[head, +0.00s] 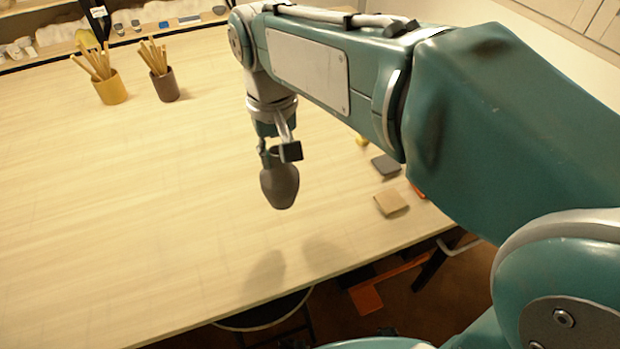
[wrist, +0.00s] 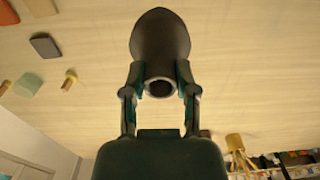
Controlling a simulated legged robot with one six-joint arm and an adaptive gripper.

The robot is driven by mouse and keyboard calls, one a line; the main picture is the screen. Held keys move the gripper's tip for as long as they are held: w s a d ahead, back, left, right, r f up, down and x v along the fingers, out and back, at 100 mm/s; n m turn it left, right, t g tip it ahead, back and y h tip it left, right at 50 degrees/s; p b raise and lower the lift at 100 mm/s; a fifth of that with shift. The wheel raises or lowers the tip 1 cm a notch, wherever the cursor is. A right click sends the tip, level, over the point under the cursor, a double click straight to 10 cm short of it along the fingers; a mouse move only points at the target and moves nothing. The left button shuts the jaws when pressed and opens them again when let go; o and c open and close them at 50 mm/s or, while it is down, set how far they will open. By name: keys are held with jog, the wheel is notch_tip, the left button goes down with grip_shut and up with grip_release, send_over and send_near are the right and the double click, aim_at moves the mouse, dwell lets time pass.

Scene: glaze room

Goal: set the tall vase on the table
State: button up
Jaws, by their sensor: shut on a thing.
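The tall vase (head: 280,185) is dark grey-brown with a rounded body and a narrow neck. My gripper (head: 278,154) is shut on its neck, and the vase hangs below it over the table. In the wrist view the vase (wrist: 160,42) is between the two fingers of my gripper (wrist: 160,85), with its round open mouth facing the camera. The table (head: 130,200) has a pale wood top. The vase looks apart from the tabletop in the head view, but the exact gap is hard to tell.
Two pots of sticks, one yellow (head: 112,90) and one brown (head: 166,88), stand at the back left. A tan block (head: 391,203) and a dark block (head: 386,165) lie near the right edge. A stool (head: 262,315) stands by the front edge. The table's left and middle are clear.

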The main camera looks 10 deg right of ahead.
jog(key=w+d+f, duration=0.1)
jog(key=d+f, duration=0.4)
jog(key=f, duration=0.4)
jog(key=shift+w+f, duration=0.2)
jog(key=shift+w, duration=0.15)
jog(key=o, duration=1)
jog(key=shift+d, duration=0.1)
notch_tip(320, 180, up, 12)
jog(key=s+d+f+m+t, duration=0.1)
jog(key=s+d+f+t, duration=0.1)
jog(key=s+d, duration=0.1)
jog(key=s+d+f+m+t, duration=0.1)
jog(key=s+d+f, duration=0.1)
jog(key=s+d, duration=0.2)
jog(key=s+d+f+m+t, duration=0.1)
jog(key=s+d+f+t, duration=0.1)
jog(key=s, duration=0.3)
jog(key=shift+s+d+t, duration=0.3)
jog(key=shift+d, duration=0.55)
